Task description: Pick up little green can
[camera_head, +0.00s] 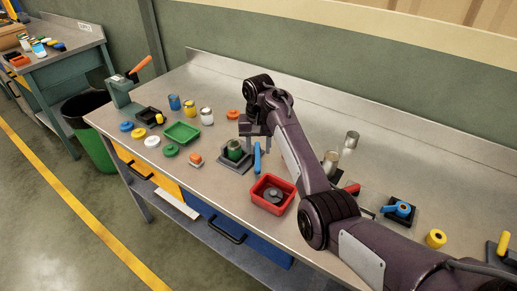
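A small green can (235,149) with a greyish top stands upright on a dark square base (234,163), left of the middle of the workbench. My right gripper (254,132) hangs just above and to the right of the can, at the end of the dark purple arm that comes in from the lower right. The can appears apart from the gripper and still rests on the base. The fingertips are small and dark, so their opening is unclear. My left gripper is not in view.
A blue upright object (257,158) stands close to the can's right. A red tray (268,207) with a grey round part is in front. A green tray (182,132), several coloured cans and lids lie left. Metal cylinders (351,140) stand right. A raised rim runs along the back.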

